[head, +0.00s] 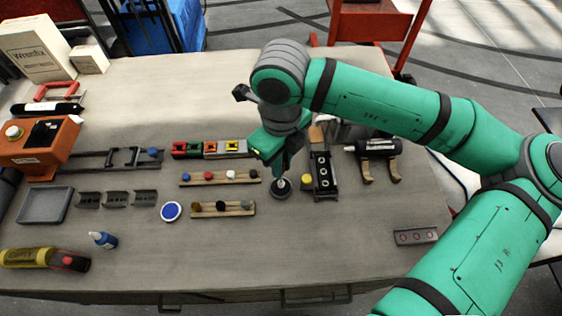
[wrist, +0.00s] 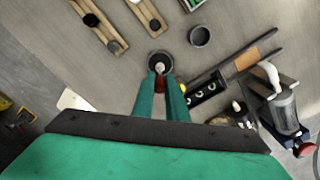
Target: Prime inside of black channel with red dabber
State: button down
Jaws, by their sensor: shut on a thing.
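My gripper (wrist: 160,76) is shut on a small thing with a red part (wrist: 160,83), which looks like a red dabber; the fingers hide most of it. Its pale tip is over a round black dish (wrist: 158,57); I cannot tell whether they touch. In the head view the gripper (head: 279,177) is just above that dish (head: 282,190). A red-topped piece (head: 208,176) stands in the wooden rack (head: 220,181). Several short black channel pieces (head: 117,199) lie on the bench at the left. A longer black channel-like part with pale rings (head: 323,175) lies right of the gripper.
A second rack (head: 222,209) stands in front of the first. A yellow-topped piece (head: 306,180) and a clamp-like tool (head: 376,155) are to the right. A grey tray (head: 45,205) and blue-capped bottle (head: 104,240) are at left. The front middle of the bench is clear.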

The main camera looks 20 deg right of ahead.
jog(key=shift+f, duration=0.6)
dwell(1.3)
jog(key=shift+w+r, duration=0.1)
jog(key=shift+r, duration=3.45)
